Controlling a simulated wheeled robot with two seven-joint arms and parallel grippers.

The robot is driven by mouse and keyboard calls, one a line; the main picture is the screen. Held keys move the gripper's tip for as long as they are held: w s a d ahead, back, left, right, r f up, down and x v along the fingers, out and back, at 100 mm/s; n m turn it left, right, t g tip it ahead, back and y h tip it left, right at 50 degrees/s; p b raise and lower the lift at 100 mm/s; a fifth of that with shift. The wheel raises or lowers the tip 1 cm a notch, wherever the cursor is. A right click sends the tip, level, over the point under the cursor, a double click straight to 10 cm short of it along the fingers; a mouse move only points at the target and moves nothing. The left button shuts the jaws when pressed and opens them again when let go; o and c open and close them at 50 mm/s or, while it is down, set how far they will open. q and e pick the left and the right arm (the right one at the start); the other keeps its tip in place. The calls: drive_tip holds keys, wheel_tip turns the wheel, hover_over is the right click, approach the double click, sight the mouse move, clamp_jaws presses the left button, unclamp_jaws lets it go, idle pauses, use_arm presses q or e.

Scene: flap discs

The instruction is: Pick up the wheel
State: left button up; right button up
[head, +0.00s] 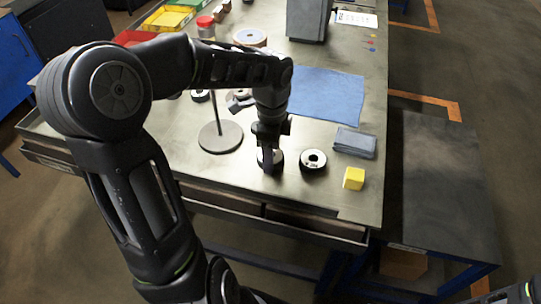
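A dark flap-disc wheel (278,157) with a pale rim lies near the front edge of the metal table (235,185). My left gripper (269,168) points down right at this wheel and covers much of it. Its fingertips overlap the wheel, and I cannot tell whether they are open or shut on it. A second black wheel (313,160) with a pale hub lies flat just to the right, apart from the gripper. Another wheel (200,96) lies farther back on the left, partly behind my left arm. My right gripper is not in view.
A round-based stand (220,138) with an upright rod is left of the gripper. A yellow block (353,178), a folded grey-blue cloth (355,142) and a blue mat (328,94) are on the right. Coloured bins (165,20) and a reddish disc (250,37) are at the back.

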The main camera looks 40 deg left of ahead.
use_arm(q)
wheel_tip(320, 180, up, 10)
idle(0.6)
drive_tip(key=shift+r, duration=0.1)
idle(0.3)
